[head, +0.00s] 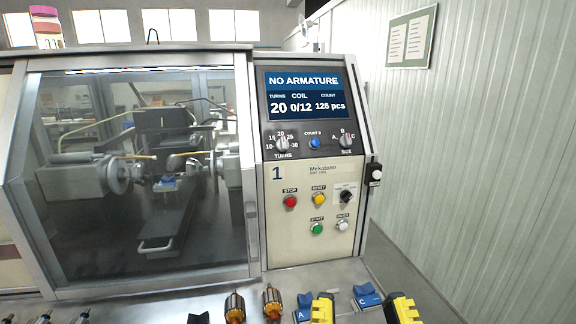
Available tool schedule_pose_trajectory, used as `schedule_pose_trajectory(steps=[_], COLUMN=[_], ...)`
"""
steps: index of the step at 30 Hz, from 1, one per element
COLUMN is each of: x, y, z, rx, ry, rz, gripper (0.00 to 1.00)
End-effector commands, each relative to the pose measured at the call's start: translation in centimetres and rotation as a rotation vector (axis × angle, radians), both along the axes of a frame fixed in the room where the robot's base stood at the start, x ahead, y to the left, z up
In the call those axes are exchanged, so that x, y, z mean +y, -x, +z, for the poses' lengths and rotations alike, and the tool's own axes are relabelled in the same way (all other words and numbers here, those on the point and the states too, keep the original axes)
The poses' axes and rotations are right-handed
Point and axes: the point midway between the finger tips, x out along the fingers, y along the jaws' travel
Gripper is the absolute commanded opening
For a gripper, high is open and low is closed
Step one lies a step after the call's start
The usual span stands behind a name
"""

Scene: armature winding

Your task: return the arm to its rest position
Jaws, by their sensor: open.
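Behind the glass window (150,225) is the winding mechanism (165,160). Two copper-and-dark armatures (235,307) (272,301) stand on the front ledge.
More small parts (82,318) line the lower left. A ribbed wall (480,150) closes the right side.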

Motion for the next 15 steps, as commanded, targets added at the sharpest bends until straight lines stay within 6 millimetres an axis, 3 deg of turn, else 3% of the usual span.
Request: schedule_pose_trajectory(steps=[1, 15], x=[0.0, 0.0], y=[0.0, 0.0], z=[3.6, 24.3], rx=[0.0, 0.0], ry=[-0.001, -0.008], rz=[0.0, 0.001], gripper=[0.51, 0.51])
